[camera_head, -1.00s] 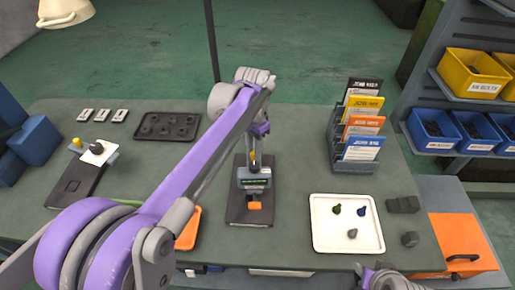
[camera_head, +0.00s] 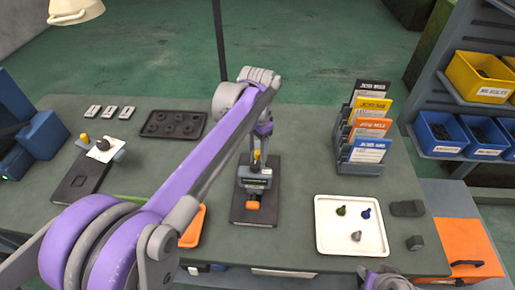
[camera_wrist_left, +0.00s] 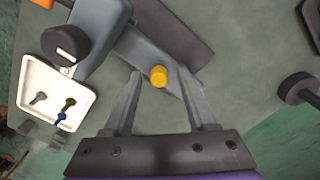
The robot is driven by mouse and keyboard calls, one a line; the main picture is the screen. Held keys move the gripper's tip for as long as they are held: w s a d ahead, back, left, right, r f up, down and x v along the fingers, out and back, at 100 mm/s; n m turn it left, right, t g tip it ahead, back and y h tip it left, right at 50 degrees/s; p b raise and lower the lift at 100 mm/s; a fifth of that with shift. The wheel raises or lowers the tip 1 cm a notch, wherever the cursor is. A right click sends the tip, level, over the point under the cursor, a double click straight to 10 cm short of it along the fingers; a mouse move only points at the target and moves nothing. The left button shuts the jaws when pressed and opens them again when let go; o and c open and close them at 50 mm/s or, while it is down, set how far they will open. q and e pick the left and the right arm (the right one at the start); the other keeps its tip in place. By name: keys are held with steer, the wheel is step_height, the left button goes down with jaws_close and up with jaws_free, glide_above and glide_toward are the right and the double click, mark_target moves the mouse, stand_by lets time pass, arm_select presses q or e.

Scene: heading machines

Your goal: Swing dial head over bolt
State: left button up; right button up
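A bench gauge with a dark base plate (camera_head: 252,205), a grey head (camera_head: 254,180), an orange part (camera_head: 253,204) at its front and a yellow knob (camera_head: 256,157) stands mid-table. In the left wrist view the yellow knob (camera_wrist_left: 159,76) lies between the fingertips of my left gripper (camera_wrist_left: 160,88), with gaps on both sides. The gripper is open; in the head view the arm partly hides it above the gauge. A dark round part (camera_wrist_left: 66,44) shows beside the grey head. Three bolts, green (camera_head: 341,211), blue (camera_head: 366,213) and grey (camera_head: 356,236), lie on a white tray (camera_head: 330,246).
A second device with a white dial (camera_head: 103,150) stands at the left. A dark pad with recesses (camera_head: 173,125) and small white tags (camera_head: 110,112) lie behind. A card rack (camera_head: 358,168), an orange tray (camera_head: 193,227) and dark blocks (camera_head: 408,208) stand around. Table between gauge and rack is clear.

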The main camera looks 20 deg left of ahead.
mark_target(257, 152)
arm_select(q)
step_height(257, 152, up, 11)
steer(key=shift+p, duration=0.4)
arm_select(e)
steer(key=shift+w+r, duration=0.2)
steer(key=shift+r, duration=0.35)
arm_select(q)
steer(key=shift+f, duration=0.15)
